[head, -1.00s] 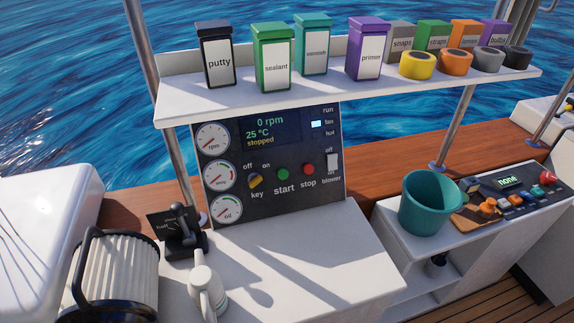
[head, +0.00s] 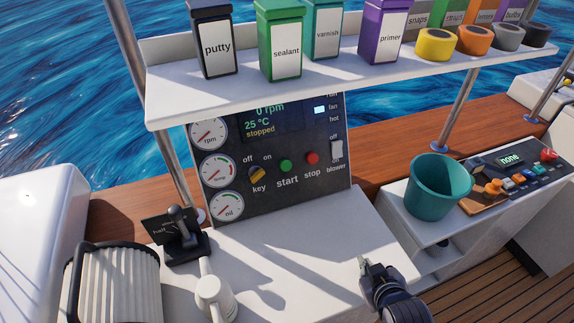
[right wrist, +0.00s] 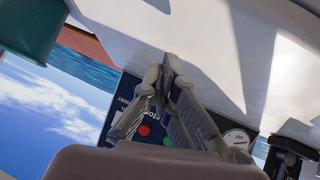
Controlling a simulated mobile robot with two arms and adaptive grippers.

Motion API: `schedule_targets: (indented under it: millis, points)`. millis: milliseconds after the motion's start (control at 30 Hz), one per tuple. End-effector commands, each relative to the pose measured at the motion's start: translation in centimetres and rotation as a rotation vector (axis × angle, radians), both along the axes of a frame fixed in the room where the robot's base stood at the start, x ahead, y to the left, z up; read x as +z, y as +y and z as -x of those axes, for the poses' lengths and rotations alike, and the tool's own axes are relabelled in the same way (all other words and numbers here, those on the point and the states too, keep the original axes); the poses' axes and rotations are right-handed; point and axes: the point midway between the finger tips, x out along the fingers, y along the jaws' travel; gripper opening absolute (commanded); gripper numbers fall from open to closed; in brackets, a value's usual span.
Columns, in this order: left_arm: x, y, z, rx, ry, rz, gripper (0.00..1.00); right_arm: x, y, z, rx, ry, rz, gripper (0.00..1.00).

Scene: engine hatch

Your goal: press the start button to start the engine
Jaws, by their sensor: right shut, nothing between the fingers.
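The green start button (head: 285,166) is on the dark engine panel (head: 318,185), above the word "start". It also shows in the right wrist view (right wrist: 167,142), between my fingers. The red stop button (head: 312,158) is to its right and the yellow-and-dark key knob (head: 257,174) to its left. The display (head: 266,118) reads 0 rpm, 25 °C, stopped. My right gripper (head: 366,264) is shut and empty, low at the right over the white counter's edge, well apart from the button. My left gripper is not in view.
A white shelf (head: 330,84) with bins and tape rolls overhangs the panel. A teal bucket (head: 438,190) is at right. The counter before the panel (head: 300,235) is clear.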

Motion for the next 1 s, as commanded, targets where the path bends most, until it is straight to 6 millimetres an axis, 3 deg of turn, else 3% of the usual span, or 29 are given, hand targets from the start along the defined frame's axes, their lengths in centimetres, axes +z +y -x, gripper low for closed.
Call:
schedule_targets:
  millis: [200, 400, 533, 700, 1000]
  points:
    - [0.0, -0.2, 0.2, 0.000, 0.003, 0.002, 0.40, 3.3, 3.7, -7.5, 0.150, -0.349, 0.092, 0.00]
    - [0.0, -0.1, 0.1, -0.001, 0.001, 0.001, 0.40, 7.4, 8.3, -12.0, 0.309, -0.700, 0.194, 0.00]
    - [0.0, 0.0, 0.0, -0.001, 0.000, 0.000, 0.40, 9.9, 11.4, -13.2, 0.403, -0.907, 0.250, 0.00]
    - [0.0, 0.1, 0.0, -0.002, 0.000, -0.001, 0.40, 12.1, 14.4, -13.3, 0.492, -1.105, 0.294, 0.00]
    - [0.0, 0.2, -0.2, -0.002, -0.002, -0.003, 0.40, 13.3, 15.9, -12.8, 0.537, -1.211, 0.313, 0.00]
